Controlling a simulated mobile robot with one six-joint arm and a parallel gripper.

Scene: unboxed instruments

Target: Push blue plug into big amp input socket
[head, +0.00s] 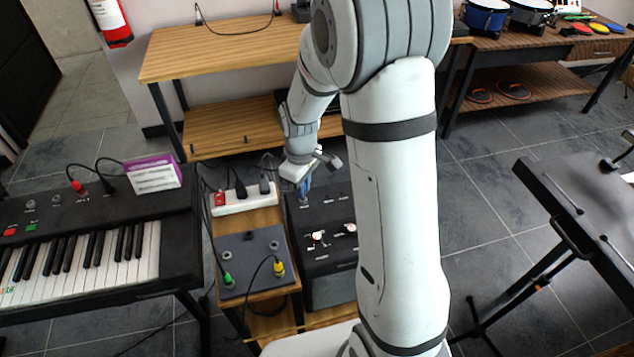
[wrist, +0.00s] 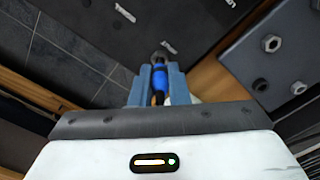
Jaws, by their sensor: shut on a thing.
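My gripper (wrist: 157,88) is shut on the blue plug (wrist: 160,80), which sits between its two blue-grey fingers. In the head view my gripper (head: 303,188) is over the far left part of the big black amp (head: 322,275). In the wrist view the plug's front end meets a round metal socket (wrist: 162,57) on the amp's dark top (wrist: 205,12). The plug looks lined up with the socket; I cannot tell how deep it is in. The head view mostly hides the plug behind my gripper.
A grey box (head: 240,248) with a green plug (head: 227,280) and a yellow plug (head: 279,268) stands left of the amp. A white power strip (head: 245,200) lies behind that box. A keyboard (head: 90,250) is at far left, a black stand-mounted panel (head: 580,200) at right.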

